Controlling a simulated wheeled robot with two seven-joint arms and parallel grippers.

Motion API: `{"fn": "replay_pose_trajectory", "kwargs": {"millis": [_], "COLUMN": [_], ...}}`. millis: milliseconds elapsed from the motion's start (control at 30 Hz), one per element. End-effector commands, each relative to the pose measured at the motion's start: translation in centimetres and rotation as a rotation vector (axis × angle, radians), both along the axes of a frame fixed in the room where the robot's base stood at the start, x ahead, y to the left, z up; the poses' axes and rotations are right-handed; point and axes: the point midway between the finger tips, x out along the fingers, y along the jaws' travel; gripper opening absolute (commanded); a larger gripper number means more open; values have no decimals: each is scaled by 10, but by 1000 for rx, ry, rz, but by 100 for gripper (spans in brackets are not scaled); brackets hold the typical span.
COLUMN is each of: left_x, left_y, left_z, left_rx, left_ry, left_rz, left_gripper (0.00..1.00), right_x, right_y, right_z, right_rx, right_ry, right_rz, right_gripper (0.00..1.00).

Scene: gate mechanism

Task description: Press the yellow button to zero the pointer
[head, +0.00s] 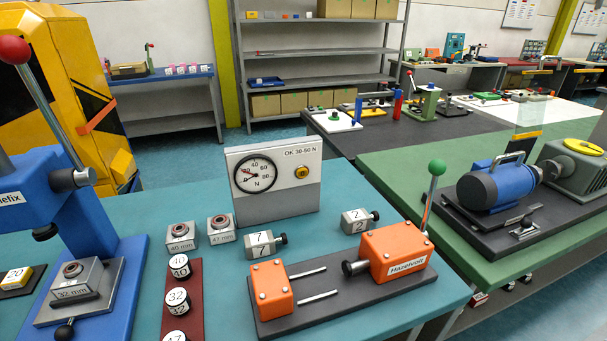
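A grey gauge box (280,205) with a white front marked "OK 30-50 N" stands upright on the teal table. Its round dial (255,174) has a black rim, a scale in N and a thin pointer. The pointer seems to lie toward the left, low end of the scale, but its exact reading is too small to tell. The yellow button (301,172) sits right of the dial on the same front, uncovered, with nothing touching it. Neither of my grippers shows in the head view.
In front of the box stand small grey blocks (265,245) and an orange Hazelvolt fixture (396,252) with a green-knobbed lever. A blue press (60,205) with a red-knobbed lever and a dark red strip (187,275) with numbered pieces stand left. Bare table lies left of the box.

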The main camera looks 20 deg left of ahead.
Motion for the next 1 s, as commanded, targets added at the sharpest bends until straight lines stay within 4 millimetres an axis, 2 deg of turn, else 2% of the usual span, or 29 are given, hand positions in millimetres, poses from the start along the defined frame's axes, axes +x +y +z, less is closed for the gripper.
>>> {"fn": "replay_pose_trajectory", "kwargs": {"millis": [33,200,300,1000], "left_x": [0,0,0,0], "left_y": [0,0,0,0], "left_z": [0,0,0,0], "left_rx": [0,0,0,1], "left_ry": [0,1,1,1], "left_rz": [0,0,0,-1], "left_gripper": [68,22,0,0], "right_x": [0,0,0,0], "right_y": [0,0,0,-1], "right_z": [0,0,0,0], "right_rx": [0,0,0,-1], "right_ry": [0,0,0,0], "right_rz": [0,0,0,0], "right_gripper": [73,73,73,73]}}
